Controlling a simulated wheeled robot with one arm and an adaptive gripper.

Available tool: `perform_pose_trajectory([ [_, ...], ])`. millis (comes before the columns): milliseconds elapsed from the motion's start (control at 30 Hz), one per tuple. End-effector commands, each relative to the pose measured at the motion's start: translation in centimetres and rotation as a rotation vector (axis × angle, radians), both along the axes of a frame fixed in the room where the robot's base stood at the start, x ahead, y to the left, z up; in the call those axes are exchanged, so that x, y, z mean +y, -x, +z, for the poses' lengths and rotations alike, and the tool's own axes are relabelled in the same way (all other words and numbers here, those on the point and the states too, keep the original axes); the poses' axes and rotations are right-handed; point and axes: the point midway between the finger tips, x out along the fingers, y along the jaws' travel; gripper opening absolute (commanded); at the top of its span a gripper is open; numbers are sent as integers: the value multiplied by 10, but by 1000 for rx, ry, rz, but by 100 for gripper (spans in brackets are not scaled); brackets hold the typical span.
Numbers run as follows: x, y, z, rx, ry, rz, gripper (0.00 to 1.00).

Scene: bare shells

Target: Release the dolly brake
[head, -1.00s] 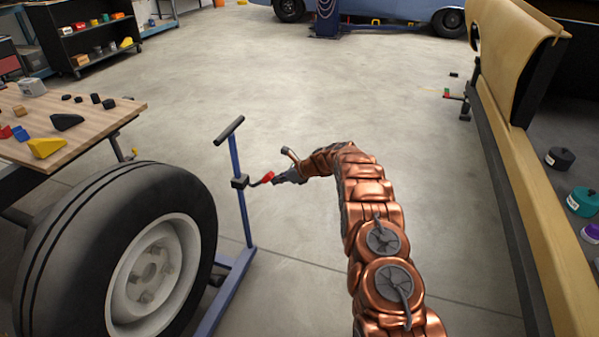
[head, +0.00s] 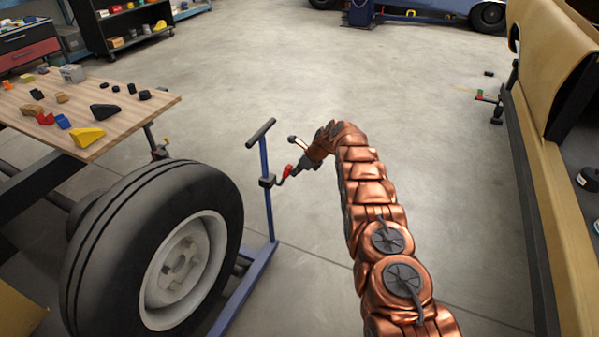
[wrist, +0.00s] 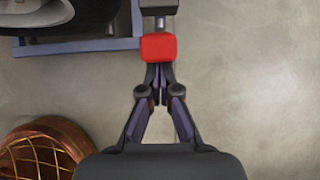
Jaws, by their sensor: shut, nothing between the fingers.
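The blue wheel dolly has an upright post (head: 267,205) with a black T-handle, beside a large tyre (head: 95,240). A black block (head: 267,181) on the post carries the short brake lever, whose red grip (head: 287,172) points up and to the right. My gripper (head: 295,172) is at the red grip, on its right side. In the wrist view the red grip (wrist: 159,47) lies right at the fingertips of my gripper (wrist: 158,72). The fingers are shut together with nothing between them. I cannot tell whether they touch the grip.
A wooden table (head: 150,112) with several small blocks stands at the left, behind the tyre. A yellow car-body shell (head: 545,190) runs along the right.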

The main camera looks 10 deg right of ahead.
Motion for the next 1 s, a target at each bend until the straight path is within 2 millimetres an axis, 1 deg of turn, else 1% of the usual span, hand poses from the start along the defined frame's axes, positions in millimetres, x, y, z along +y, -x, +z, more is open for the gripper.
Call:
perform_pose_trajectory([
  [33, 3, 0, 4, 0, -1, 1, 0],
  [333, 5, 0, 3, 0, -1, 5, 0],
  [733, 3, 0, 18, -2, -1, 3, 0],
  [1000, 3, 0, 18, -1, -1, 2, 0],
])
